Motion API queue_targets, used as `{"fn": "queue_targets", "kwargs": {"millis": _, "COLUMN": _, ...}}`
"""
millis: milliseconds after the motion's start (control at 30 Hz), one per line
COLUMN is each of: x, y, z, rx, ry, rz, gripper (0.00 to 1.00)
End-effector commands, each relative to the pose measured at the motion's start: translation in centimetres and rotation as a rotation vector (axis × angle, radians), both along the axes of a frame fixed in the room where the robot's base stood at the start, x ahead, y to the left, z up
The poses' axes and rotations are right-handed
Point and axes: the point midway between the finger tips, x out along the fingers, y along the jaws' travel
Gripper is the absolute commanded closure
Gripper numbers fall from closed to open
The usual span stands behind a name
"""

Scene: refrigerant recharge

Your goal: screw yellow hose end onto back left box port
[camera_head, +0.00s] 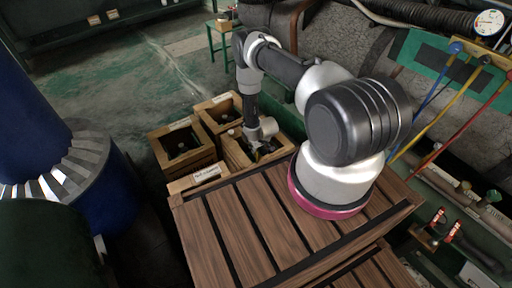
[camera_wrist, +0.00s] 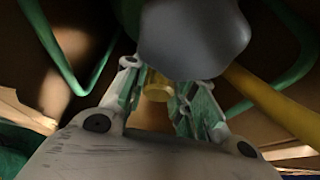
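My gripper (camera_wrist: 160,92) has its two fingers either side of a small yellow fitting, which I take for the yellow hose end (camera_wrist: 155,86); it looks held. A blurred grey rounded body (camera_wrist: 195,38) close to the camera hides what lies beyond. A yellow hose (camera_wrist: 272,103) runs to the lower right from behind it. In the head view my gripper (camera_head: 265,151) is low at the front right wooden box (camera_head: 233,157), with small yellow bits beside it. The back left box (camera_head: 217,103) stands behind it, with a dark port inside.
Another open box (camera_head: 181,151) stands at the left. A slatted wooden crate (camera_head: 238,219) is in front, under my arm. Blue, yellow and red hoses hang from a rack (camera_head: 470,75) at the right, beside a gauge (camera_head: 489,22). A big blue cylinder (camera_head: 42,130) stands left.

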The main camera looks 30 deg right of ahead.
Motion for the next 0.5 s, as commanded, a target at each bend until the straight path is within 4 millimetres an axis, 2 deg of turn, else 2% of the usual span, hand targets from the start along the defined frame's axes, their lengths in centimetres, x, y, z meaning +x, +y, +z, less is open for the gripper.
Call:
{"fn": "queue_targets", "kwargs": {"millis": 33, "x": -0.12, "y": -0.06, "z": -0.07, "rx": 0.000, "ry": 0.002, "rz": 0.004, "gripper": 0.64}}
{"fn": "queue_targets", "kwargs": {"millis": 100, "x": -0.10, "y": -0.06, "z": -0.06, "rx": 0.000, "ry": 0.002, "rz": 0.007, "gripper": 0.51}}
{"fn": "queue_targets", "kwargs": {"millis": 133, "x": -0.09, "y": -0.06, "z": -0.05, "rx": 0.000, "ry": 0.002, "rz": 0.007, "gripper": 0.49}}
{"fn": "queue_targets", "kwargs": {"millis": 500, "x": -0.25, "y": -0.09, "z": 0.55, "rx": 0.000, "ry": 0.001, "rz": 0.009, "gripper": 0.49}}
